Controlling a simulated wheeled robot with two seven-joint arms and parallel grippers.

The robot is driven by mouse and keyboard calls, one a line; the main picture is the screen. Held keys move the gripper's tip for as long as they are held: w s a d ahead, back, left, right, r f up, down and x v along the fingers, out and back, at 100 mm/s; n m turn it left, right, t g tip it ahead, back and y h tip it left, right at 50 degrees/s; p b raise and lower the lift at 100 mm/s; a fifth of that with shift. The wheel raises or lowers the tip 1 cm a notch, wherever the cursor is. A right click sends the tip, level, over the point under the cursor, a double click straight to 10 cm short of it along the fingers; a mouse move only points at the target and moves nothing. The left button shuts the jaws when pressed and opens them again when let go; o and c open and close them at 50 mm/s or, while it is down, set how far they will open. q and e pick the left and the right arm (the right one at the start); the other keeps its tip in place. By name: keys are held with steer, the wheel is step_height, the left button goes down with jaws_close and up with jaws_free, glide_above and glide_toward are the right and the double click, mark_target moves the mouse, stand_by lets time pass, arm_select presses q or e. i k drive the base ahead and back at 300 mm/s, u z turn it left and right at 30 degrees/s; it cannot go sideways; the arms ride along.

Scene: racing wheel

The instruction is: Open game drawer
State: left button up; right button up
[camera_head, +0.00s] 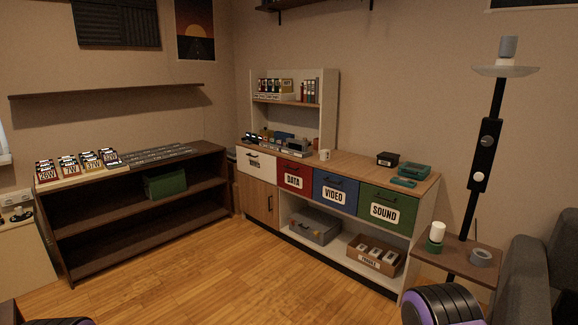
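A wooden-topped cabinet (345,168) stands against the back wall, with a row of drawers under its top. From left to right these are a white drawer (262,154) with a small label too small to read surely, a red drawer (295,170) marked DATA, a blue drawer (347,182) marked VIDEO and a green drawer (400,198) marked SOUND. All look shut, each with a dark handle. No drawer label clearly reads game. Neither of my grippers is in view.
Wooden floor (205,270) is clear before the cabinet. A dark shelf unit (150,215) stands at the left. A wooden door (257,196) is under the white drawer. A stand with a small shelf (440,258) and a grey armchair (527,265) are at the right.

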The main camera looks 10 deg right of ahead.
mark_target(260, 165)
steer(key=i, duration=4.5)
steer(key=z, duration=0.4)
